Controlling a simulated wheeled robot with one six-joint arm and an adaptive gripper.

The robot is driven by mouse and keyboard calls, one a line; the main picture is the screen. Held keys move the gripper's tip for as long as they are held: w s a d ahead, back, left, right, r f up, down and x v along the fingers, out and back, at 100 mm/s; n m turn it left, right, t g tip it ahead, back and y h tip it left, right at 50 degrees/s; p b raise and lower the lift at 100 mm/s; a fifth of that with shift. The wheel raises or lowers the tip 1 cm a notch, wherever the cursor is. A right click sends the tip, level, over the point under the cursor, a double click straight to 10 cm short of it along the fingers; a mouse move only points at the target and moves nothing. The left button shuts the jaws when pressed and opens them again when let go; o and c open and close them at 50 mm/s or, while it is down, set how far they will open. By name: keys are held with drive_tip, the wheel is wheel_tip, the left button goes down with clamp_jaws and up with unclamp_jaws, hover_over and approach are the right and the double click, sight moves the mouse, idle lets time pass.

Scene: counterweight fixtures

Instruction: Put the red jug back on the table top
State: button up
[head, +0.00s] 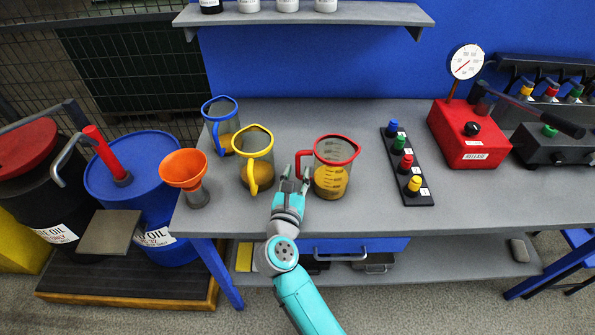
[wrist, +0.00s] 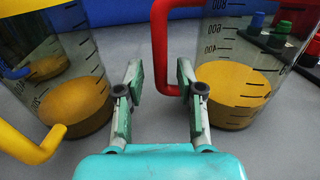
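The red jug (head: 334,152) is a clear measuring jug with a red rim and handle and yellow liquid inside. It stands upright on the grey table top (head: 355,222), right of the yellow jug. My gripper (head: 296,174) is at the left side of the red jug, by its handle. In the wrist view my gripper (wrist: 160,80) is open, its two fingers apart. The red handle (wrist: 160,45) shows in the gap between the fingertips or just beyond them; I cannot tell which. The right finger hides part of the jug's side.
A yellow jug (head: 255,143) and a blue jug (head: 220,108) stand to the left, with an orange funnel (head: 183,168). A black knob strip (head: 407,165) and a red gauge box (head: 470,135) stand to the right. A shelf (head: 300,14) hangs above.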

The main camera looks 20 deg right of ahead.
drive_tip(key=v, duration=1)
drive_tip(key=shift+s+a+r, duration=0.1)
drive_tip(key=shift+s+a, duration=0.05)
drive_tip(key=shift+s, duration=0.1)
drive_tip(key=s+d+r+n+t+y, duration=0.1)
drive_tip(key=s+d+n+t, duration=0.1)
drive_tip(key=s+d+n, duration=0.45)
drive_tip(key=s+d+n+t, duration=0.3)
drive_tip(key=s+n, duration=0.6)
drive_tip(key=s+a+f+n+g+y, duration=0.1)
drive_tip(key=s+f+n+g+y, duration=0.1)
drive_tip(key=s+n, duration=0.9)
drive_tip(key=s+a+f+n+g+y, duration=0.1)
drive_tip(key=s+f+n+g+y, duration=0.2)
drive_tip(key=s+n, duration=0.8)
drive_tip(key=n+g+y, duration=0.1)
drive_tip(key=n+y, duration=0.1)
drive_tip(key=n, duration=0.2)
drive_tip(key=shift+s+a+f+y, duration=0.2)
drive_tip(key=shift+s+a+y, duration=0.05)
drive_tip(key=shift+y, duration=0.15)
